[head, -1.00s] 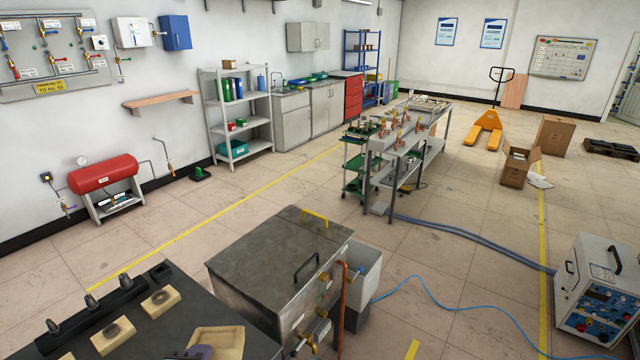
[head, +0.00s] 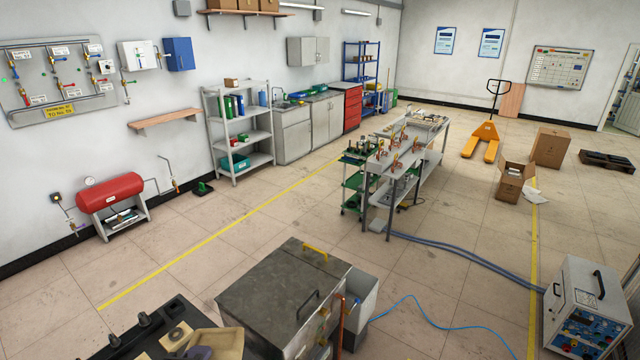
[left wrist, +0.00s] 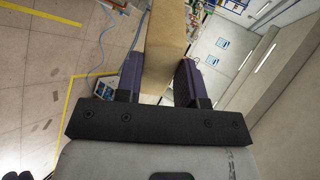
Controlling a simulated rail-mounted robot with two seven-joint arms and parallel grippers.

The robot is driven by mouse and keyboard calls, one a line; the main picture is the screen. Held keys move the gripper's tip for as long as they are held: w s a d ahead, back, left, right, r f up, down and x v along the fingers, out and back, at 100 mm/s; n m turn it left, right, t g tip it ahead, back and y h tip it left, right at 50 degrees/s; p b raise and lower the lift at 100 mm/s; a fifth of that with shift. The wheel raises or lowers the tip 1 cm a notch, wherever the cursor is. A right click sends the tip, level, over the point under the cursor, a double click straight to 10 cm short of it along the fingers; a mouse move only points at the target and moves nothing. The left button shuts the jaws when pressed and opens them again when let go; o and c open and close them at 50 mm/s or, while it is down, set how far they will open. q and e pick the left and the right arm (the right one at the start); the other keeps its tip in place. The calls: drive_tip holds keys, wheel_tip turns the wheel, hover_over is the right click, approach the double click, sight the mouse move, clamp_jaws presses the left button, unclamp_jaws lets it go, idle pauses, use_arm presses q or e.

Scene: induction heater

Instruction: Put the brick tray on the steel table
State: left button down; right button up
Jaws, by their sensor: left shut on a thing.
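The brick tray (head: 228,342) is a tan, shallow piece at the bottom edge of the head view, partly cut off. My left gripper (head: 200,353) shows there as a purple finger against it. In the left wrist view the gripper (left wrist: 160,78) has its two purple fingers shut on the tan tray (left wrist: 166,45), one on each side. A long steel table (head: 432,157) stands mid-room, with copper-coloured fittings and other items on top and a shelf below. The tray is far from this table. My right gripper is not in view.
A dark bench (head: 150,338) with knobs lies at bottom left. A steel-topped tank (head: 275,285) with handles stands beside it. A green cart (head: 353,181) adjoins the table. A blue cable (head: 440,325), thick hoses (head: 460,252) and a power unit (head: 585,310) lie right.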

use_arm(q)
drive_tip(key=shift+r, duration=0.5)
